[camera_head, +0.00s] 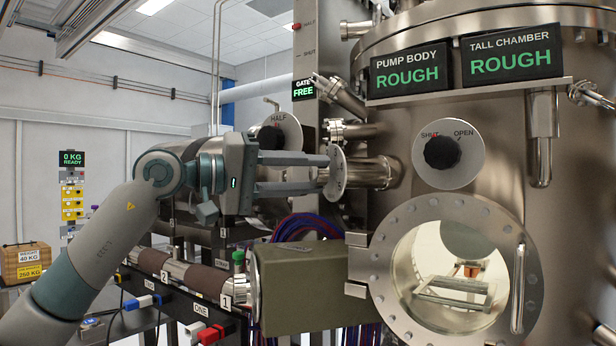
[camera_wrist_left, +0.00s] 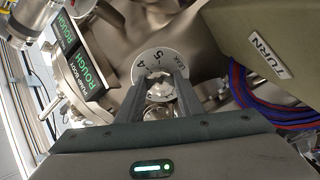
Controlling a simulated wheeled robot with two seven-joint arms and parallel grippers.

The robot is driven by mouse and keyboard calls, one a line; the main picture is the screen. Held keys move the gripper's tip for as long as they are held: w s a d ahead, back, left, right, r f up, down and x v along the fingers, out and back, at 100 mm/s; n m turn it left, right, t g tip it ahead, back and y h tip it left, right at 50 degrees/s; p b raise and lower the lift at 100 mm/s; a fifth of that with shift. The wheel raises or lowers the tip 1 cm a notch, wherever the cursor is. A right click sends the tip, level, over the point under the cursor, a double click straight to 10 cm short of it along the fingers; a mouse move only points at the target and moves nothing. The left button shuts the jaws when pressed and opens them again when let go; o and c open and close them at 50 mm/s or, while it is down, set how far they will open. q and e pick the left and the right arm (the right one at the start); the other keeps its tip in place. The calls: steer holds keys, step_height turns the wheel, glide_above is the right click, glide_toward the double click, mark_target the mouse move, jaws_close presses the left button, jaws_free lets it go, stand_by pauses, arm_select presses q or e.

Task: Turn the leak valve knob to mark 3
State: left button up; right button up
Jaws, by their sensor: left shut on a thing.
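The leak valve is a pale round dial (camera_head: 340,172) seen nearly edge-on in the head view, on a metal pipe stub of the chamber. In the left wrist view the dial (camera_wrist_left: 158,60) faces me, with a 4, a 5 and the word LEAK readable. Mark 3 and the pointer cannot be made out. My left gripper (camera_head: 326,173) reaches level to the dial, its two fingers shut on the knob. My right gripper is not in view.
A SHUT/OPEN knob (camera_head: 442,153) sits on the chamber to the right, and a HALF-marked knob (camera_head: 271,137) is behind my gripper. A green-grey box (camera_head: 298,285) and red and blue cables (camera_head: 305,226) lie below the fingers. A round window (camera_head: 385,262) is at lower right.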

arm_select(q)
steer(key=m, duration=0.3)
steer(key=shift+f, duration=0.15)
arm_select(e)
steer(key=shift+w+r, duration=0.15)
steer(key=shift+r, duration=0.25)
arm_select(q)
steer(key=o, duration=1.1)
steer(key=shift+c, duration=0.2)
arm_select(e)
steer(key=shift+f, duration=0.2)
